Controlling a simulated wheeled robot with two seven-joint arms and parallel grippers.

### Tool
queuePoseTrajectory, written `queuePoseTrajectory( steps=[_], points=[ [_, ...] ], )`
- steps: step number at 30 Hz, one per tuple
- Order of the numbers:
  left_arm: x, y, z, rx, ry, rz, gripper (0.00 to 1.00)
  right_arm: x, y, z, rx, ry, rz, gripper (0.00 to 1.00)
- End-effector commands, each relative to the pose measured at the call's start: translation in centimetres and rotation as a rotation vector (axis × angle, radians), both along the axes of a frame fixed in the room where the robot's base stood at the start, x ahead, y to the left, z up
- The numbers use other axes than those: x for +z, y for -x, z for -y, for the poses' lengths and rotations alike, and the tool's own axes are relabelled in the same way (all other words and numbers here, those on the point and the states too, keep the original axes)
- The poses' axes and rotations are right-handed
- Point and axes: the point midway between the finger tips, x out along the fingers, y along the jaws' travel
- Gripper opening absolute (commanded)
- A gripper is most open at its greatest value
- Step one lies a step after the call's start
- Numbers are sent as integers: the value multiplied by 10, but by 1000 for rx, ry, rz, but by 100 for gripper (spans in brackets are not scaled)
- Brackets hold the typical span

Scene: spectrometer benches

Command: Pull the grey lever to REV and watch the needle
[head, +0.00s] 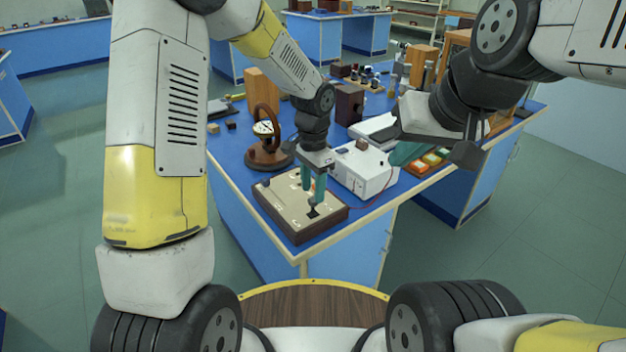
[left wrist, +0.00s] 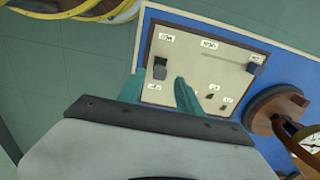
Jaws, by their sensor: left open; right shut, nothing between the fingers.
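A wooden-framed box with a cream panel (head: 283,205) lies at the near corner of the blue bench; the left wrist view shows its panel (left wrist: 185,75) from above. It carries a dark lever (left wrist: 160,68) at left, a dark grey knob by a slot (left wrist: 255,66) at right, and smaller switches. The labels are too blurred to read, so I cannot tell which is REV. My left gripper (head: 312,192) is open above the panel, its fingers (left wrist: 158,90) just short of the left lever. A round-dial instrument (head: 263,129) stands behind; its needle is unclear. My right gripper (head: 403,153) is shut and empty.
A white box (head: 362,172) with a red wire stands right of the panel. A tray of coloured blocks (head: 430,162) lies further right. Wooden blocks and other apparatus crowd the back of the blue bench (head: 232,150). The floor at left is clear.

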Motion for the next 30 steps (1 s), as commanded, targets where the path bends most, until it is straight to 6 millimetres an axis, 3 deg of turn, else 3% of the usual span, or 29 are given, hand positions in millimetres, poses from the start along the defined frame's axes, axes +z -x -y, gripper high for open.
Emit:
queuePoseTrajectory(
  steps=[6, 15, 16, 22, 30],
  points=[
    [-24, 1, 0, 0, 0, -1, 42, 0, 0, 0, 0, 0, 0, 0],
    [-27, 0, 0, 0, 0, 0, 42, 0, 0, 0, 0, 0, 0, 0],
    [-27, 0, 0, 0, 0, 0, 40, 0, 0, 0, 0, 0, 0, 0],
    [-27, 0, 0, 0, 0, 0, 1, 0, 0, 0, 0, 0, 0, 0],
    [-27, 0, -1, 1, 8, 7, 0, 0, 0, 0, 0, 0, 0, 0]
  ],
)
